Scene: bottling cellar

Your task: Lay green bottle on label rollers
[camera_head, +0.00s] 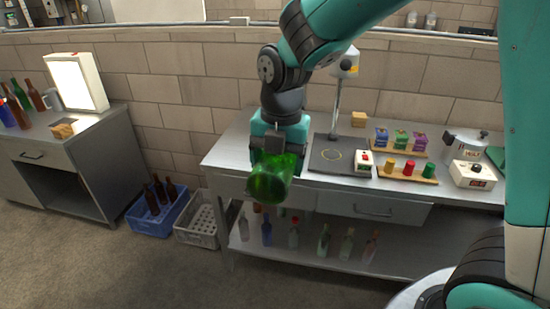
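The green bottle (269,182) is in my gripper (277,158), which points down with its fingers around the bottle. The bottle lies roughly on its side, one round end turned toward the camera, and its far part is hidden behind the gripper. It is in the air in front of the left part of the grey workbench (237,155). I cannot pick out the label rollers in this view; part of the bench top is hidden behind the gripper.
Coloured pieces on wooden strips (408,171), a white control box (473,178) and a pot (462,147) stand right. Blue (151,226) and grey crates (190,231) stand on the floor.

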